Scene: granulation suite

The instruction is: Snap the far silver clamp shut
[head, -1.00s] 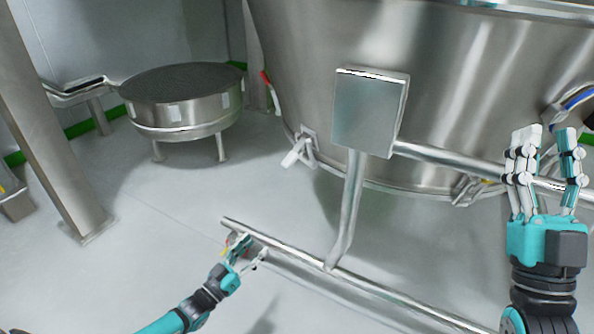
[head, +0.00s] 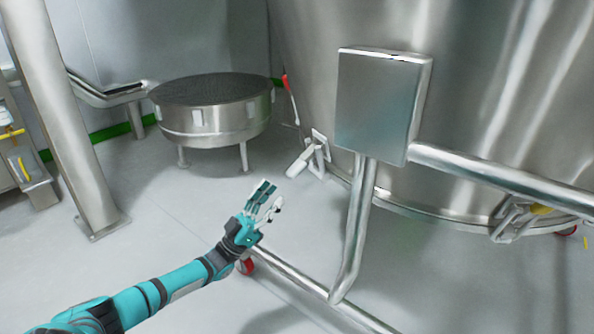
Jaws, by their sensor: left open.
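A silver clamp (head: 318,150) sits on the lower rim of the big steel vessel (head: 480,110), left of the square steel box. Its pale lever (head: 299,163) sticks out down and to the left, away from the vessel wall. A second silver clamp (head: 514,219) is on the rim at the right, with something yellow beside it. My left gripper (head: 270,198) is open and empty. In the picture it is below and left of the first clamp's lever, with a gap between them. My right gripper is out of view.
A square steel box (head: 380,103) on a bent post (head: 354,235) stands in front of the vessel. A steel floor rail (head: 300,281) runs below. A round drum on legs (head: 213,122) and a column (head: 75,130) stand at left. Floor between is clear.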

